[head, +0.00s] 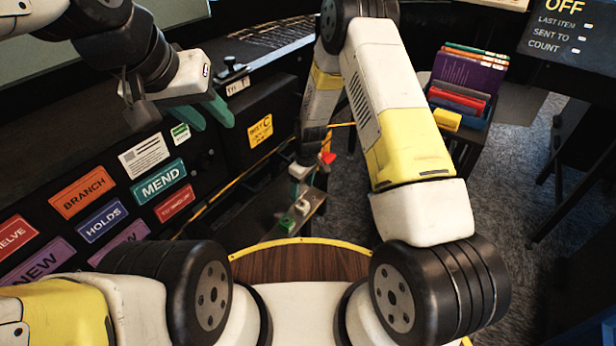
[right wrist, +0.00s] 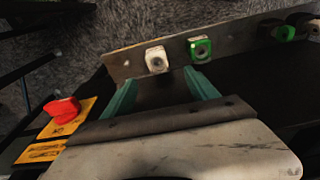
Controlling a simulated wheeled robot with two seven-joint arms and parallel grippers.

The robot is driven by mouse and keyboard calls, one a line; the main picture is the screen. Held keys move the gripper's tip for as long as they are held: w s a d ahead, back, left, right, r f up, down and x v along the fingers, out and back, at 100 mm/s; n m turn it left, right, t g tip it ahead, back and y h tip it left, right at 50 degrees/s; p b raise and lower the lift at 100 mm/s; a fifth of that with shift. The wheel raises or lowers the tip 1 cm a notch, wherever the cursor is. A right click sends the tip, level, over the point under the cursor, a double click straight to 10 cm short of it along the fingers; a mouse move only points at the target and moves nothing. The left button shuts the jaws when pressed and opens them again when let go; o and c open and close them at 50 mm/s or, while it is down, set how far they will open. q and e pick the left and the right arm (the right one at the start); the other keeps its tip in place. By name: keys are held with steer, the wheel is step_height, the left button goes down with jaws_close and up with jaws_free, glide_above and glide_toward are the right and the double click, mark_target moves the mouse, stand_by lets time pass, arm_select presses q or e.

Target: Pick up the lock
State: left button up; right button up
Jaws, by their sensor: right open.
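No thing in view can be picked out with certainty as the lock. A metal strip (right wrist: 228,50) in the right wrist view bears a white block (right wrist: 156,60) and a green block (right wrist: 200,48), each with a dark round centre. The white block (head: 302,207) and green block (head: 286,224) also show small in the head view. My right gripper (right wrist: 160,78) is open, its teal fingers apart and pointing at the strip near these two blocks. Nothing shows between the fingers. My left gripper (head: 207,113) is open and empty by the labelled panel, far from the strip.
A red knob (right wrist: 62,109) sits on a yellow plate (right wrist: 70,128) left of my right gripper. More green and dark parts (right wrist: 284,32) lie along the strip's right. A cart with folders (head: 465,85) stands at right. Signs such as the MEND label (head: 158,182) line the dark panel.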

mark_target(302, 204)
step_height(302, 204, down, 2)
steer(key=shift+w+f, duration=0.1)
steer(key=f, duration=0.7)
steer(key=shift+w+f, duration=0.25)
steer(key=shift+w, duration=0.05)
steer(key=shift+a, duration=0.1)
jaws_close()
